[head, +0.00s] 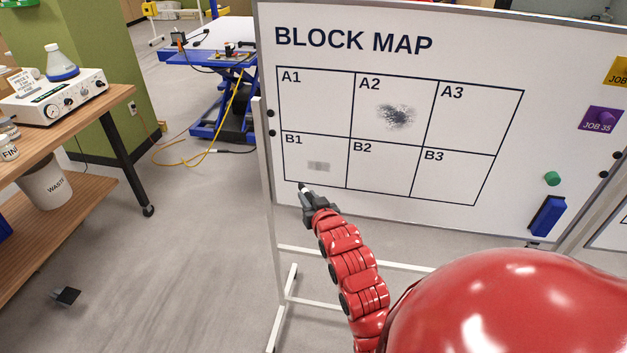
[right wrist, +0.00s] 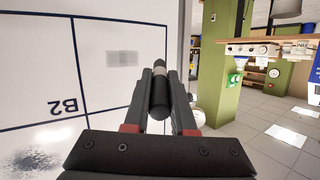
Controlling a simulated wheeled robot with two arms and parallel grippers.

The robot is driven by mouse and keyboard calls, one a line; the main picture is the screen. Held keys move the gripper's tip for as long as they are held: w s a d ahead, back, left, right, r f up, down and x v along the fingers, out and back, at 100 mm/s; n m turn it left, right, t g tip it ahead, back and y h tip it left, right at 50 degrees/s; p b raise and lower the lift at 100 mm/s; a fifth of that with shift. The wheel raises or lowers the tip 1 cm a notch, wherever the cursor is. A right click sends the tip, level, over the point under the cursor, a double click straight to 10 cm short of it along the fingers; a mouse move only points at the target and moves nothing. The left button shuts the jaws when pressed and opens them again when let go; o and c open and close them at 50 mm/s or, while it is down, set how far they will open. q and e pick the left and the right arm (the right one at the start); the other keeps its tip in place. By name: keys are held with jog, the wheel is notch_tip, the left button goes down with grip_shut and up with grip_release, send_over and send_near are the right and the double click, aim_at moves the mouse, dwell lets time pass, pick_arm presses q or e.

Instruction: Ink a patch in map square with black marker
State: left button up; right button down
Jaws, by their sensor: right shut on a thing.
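The whiteboard (head: 400,230) bears a "BLOCK MAP" grid with squares A1 to B3. A dark scribbled smudge (head: 396,116) is in square A2. A small pale grey patch (head: 318,166) is in square B1, and the patch also shows in the right wrist view (right wrist: 122,58). My right gripper (head: 308,196) is shut on a dark marker (right wrist: 160,98) with a grey front part. In the head view the marker's tip is near the lower left of B1, just below the patch. I cannot tell whether it touches the board. My left gripper is not in view.
A blue eraser (head: 547,215) and a green round magnet (head: 552,178) are on the board's right side. Purple (head: 601,119) and yellow (head: 617,72) job tags are above them. A wooden bench (head: 60,135) stands at left, with open floor between it and the board.

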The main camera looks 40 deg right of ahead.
jog(key=w+d+b, duration=0.2)
jog(key=w+d, duration=0.2)
jog(key=d, duration=0.1)
jog(key=shift+w+d, duration=0.3)
jog(key=shift+w, duration=0.05)
dwell(0.3)
jog(key=shift+w+d+b, duration=0.55)
jog(key=shift+d+b, duration=0.15)
dwell(0.8)
jog(key=shift+d, duration=0.1)
jog(key=shift+s+d+b, duration=1.2)
jog(key=shift+s+d, duration=1.15)
jog(key=shift+s, duration=0.5)
jog(key=w+a, duration=0.5)
jog(key=shift+w+b, duration=0.35)
jog(key=shift+b, duration=0.05)
